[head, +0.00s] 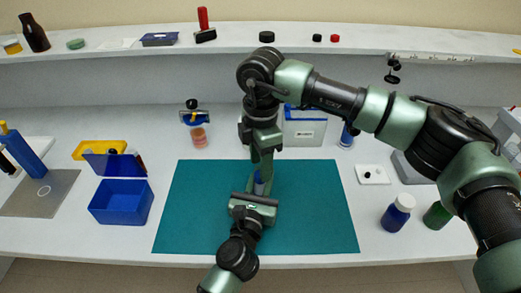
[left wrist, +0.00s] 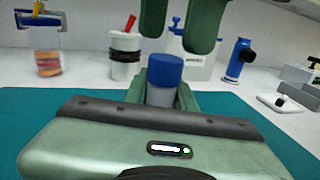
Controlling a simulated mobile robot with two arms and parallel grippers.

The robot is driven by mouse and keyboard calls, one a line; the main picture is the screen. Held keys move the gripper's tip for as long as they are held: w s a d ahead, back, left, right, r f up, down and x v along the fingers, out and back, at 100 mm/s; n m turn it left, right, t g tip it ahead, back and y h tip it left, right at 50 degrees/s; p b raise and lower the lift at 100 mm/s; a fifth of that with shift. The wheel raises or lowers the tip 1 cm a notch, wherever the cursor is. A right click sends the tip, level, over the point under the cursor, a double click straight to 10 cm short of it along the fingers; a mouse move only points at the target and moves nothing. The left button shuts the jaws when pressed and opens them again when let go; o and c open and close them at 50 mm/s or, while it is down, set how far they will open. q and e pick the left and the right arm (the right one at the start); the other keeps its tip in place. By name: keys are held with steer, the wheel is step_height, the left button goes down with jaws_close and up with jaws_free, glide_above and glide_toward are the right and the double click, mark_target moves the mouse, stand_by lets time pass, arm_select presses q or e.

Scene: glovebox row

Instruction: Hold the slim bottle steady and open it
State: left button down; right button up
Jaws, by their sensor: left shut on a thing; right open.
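The slim bottle (head: 259,188) stands over the teal mat, mostly hidden by my arms in the head view. The left wrist view shows its blue cap (left wrist: 165,70) on top of a grey body (left wrist: 161,97). My left gripper (head: 258,192) is shut around the body below the cap; its green fingers show in the left wrist view. The cap is on the bottle, which looks upright. My right gripper (head: 262,163) points down from above. Its two fingers (left wrist: 177,30) are apart and empty just above the cap, not around it.
The teal mat (head: 310,215) is otherwise clear. A blue bin (head: 121,204) stands left. A blue bottle with a white cap (head: 396,214) and a green bottle (head: 437,217) stand right. A jar with orange contents (head: 199,137) and a white box (head: 304,132) are behind.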

steer(key=shift+f, duration=1.65)
